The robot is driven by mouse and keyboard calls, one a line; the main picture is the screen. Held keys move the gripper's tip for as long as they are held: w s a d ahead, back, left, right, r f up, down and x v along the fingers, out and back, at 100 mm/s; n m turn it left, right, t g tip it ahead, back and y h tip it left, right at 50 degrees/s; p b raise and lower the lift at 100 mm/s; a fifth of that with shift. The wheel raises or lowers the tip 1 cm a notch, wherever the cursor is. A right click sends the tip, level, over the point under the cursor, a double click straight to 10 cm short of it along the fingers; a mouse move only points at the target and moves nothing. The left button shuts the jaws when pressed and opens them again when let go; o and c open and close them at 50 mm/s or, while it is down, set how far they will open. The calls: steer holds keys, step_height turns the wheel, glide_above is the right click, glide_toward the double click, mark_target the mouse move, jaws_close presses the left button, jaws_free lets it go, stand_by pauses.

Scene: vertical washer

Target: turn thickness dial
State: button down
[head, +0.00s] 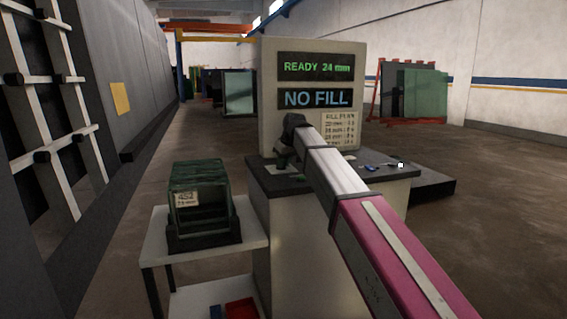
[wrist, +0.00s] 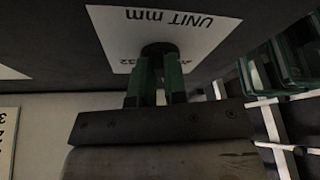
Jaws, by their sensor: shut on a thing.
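The thickness dial (wrist: 159,48) is a dark round knob on a white plate (wrist: 195,28) printed "UNIT mm" in the wrist view. Part of a number ending in "32" shows beside it. My gripper (wrist: 159,68) has its two green fingers shut on the dial from either side. In the head view my gripper (head: 284,158) is down at the left of the console top (head: 262,175), and the dial is hidden there. The upper display (head: 315,67) reads "READY 24" and a small unit; the lower display (head: 315,98) reads "NO FILL".
A printed table sheet (head: 341,130) is on the console face. Blue controls (head: 371,167) sit right of my arm. A side table (head: 155,235) with a rack of glass panes (head: 198,190) labelled 452 stands left of the console.

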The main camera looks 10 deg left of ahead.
steer(key=c, duration=1.2)
jaws_free()
steer(key=shift+o, duration=0.2)
steer(key=v, duration=1)
steer(key=shift+r, duration=0.35)
steer(key=shift+s, duration=0.15)
